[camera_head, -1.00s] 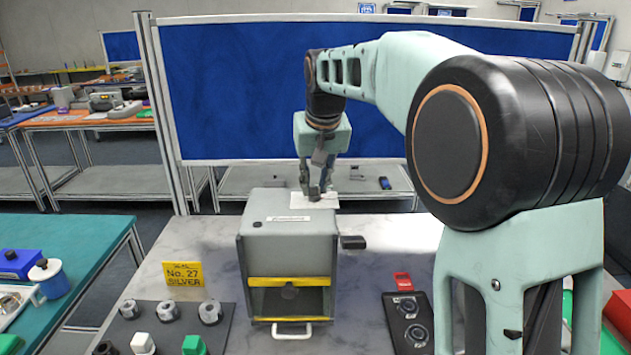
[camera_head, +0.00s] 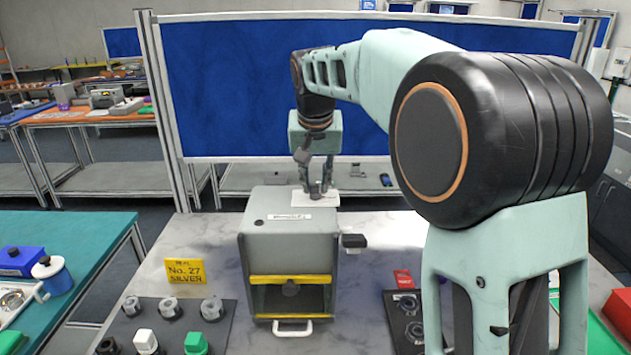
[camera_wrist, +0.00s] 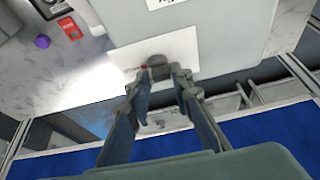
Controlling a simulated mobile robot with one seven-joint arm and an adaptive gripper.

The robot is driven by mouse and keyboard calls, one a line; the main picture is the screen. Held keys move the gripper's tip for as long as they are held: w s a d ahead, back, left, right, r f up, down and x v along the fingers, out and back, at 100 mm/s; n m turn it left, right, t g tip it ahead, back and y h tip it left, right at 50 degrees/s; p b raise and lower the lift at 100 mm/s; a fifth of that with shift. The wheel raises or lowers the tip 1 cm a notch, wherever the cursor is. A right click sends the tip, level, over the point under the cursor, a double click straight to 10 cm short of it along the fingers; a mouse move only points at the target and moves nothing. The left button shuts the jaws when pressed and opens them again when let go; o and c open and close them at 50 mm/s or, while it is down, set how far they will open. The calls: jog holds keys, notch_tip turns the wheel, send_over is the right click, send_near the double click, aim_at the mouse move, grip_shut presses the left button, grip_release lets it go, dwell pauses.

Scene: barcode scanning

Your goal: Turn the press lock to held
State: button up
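The press (camera_head: 290,236) is a grey box on the marble-topped table, with a yellow-edged window and a white front handle. The press lock shows as a small dark knob (camera_wrist: 158,66) on a white plate (camera_wrist: 188,46) at the far top of the press; a small red mark lies beside it. The knob also shows in the head view (camera_head: 315,188). My gripper (camera_wrist: 160,76) points down over the plate, its fingers apart on either side of the knob. Small gaps seem to remain; contact is unclear. The lock's pointing direction is hard to read.
A dark lever (camera_head: 354,241) sticks out at the press's right. A yellow No. 27 SILVER sign (camera_head: 185,271) and a dark tray (camera_head: 170,338) of parts stand left. A black panel (camera_head: 404,322) and red tag (camera_head: 403,279) lie right. A blue screen (camera_head: 230,90) stands behind.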

jog(key=o, duration=0.4)
jog(key=shift+c, duration=0.2)
jog(key=v, duration=1.2)
